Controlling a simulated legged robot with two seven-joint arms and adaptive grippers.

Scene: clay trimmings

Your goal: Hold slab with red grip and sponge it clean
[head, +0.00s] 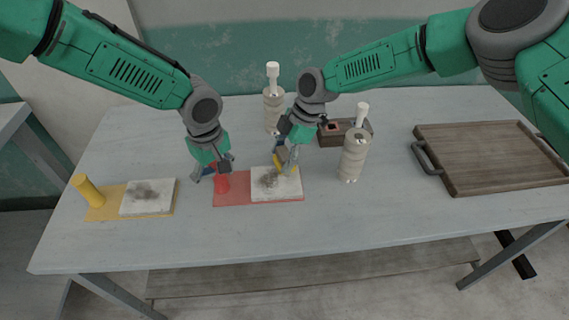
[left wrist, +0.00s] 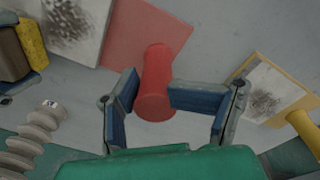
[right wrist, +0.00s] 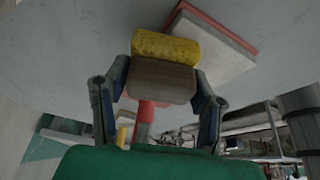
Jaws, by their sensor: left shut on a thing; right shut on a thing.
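A red board (head: 232,192) with an upright red grip (head: 222,183) lies on the table and bears a pale slab (head: 289,187) with a dark smudge. My left gripper (head: 213,172) is at the red grip; in the left wrist view its fingers are on both sides of the grip (left wrist: 155,85). My right gripper (head: 286,160) is shut on a sponge (head: 278,161), brown-backed with a yellow face, at the slab's far part. The sponge (right wrist: 165,62) fills the fingers in the right wrist view. Whether it touches the slab is unclear.
A yellow board (head: 103,207) with a yellow grip (head: 88,190) and another smudged slab (head: 148,197) lies at left. Two ribbed bottles (head: 353,157) (head: 273,108) and a dark box (head: 333,138) stand behind. A wooden tray (head: 490,155) is at right. The front table strip is clear.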

